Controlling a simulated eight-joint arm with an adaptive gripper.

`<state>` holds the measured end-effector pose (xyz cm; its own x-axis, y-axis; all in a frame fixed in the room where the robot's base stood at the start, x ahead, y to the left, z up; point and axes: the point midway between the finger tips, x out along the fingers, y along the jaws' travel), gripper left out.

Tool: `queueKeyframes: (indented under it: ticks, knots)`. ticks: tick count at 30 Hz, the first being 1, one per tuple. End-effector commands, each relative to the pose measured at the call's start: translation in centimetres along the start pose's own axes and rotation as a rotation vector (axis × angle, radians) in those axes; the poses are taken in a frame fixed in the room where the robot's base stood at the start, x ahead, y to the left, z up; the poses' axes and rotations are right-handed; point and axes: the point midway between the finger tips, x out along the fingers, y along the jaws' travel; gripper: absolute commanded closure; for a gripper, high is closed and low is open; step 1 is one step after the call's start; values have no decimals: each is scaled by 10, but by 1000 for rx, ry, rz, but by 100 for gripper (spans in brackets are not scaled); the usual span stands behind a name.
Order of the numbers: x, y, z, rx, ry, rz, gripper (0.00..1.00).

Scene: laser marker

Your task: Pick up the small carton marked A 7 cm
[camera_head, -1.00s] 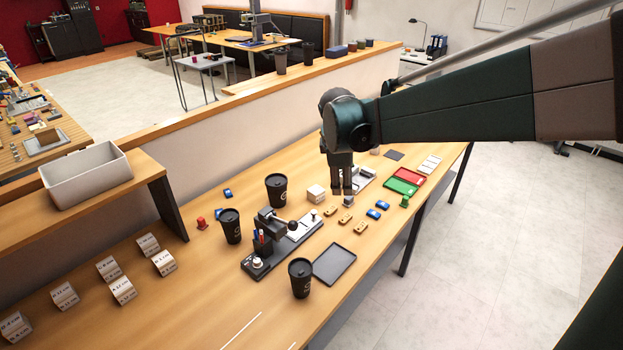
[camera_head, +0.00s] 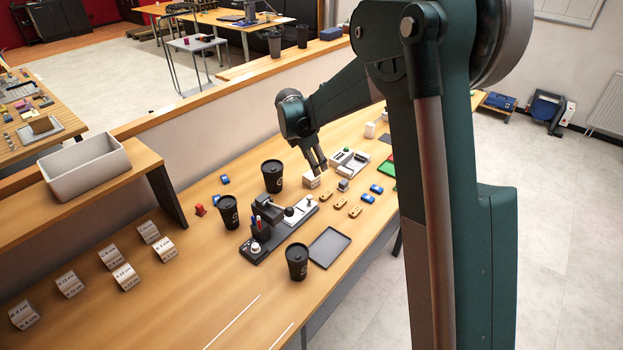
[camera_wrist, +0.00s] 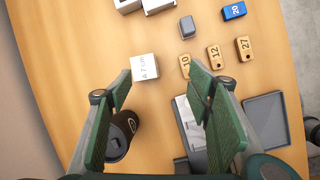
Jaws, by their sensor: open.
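In the wrist view the carton appears ahead of the fingertips, nearer the left finger. In the head view my gripper (camera_head: 318,160) is tilted just above and behind the carton; I cannot tell the exact gap.
Black lidded cups (camera_head: 272,176) stand left of the carton, one close to the left finger. The black device (camera_head: 268,225) is in front. Numbered wooden tags (camera_wrist: 214,57), a grey block (camera_wrist: 187,27) and a blue tag (camera_wrist: 234,11) lie right.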

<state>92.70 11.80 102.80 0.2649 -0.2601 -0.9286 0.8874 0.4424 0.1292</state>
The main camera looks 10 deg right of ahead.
Motion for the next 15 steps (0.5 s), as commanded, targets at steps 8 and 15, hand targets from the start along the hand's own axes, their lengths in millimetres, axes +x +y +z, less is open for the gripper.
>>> queueKeyframes:
  ticks: [8,15]
  knots:
    - [37,30,-16,-161,-16,-32,49]
    - [52,39,-23,-227,-20,-46,49]
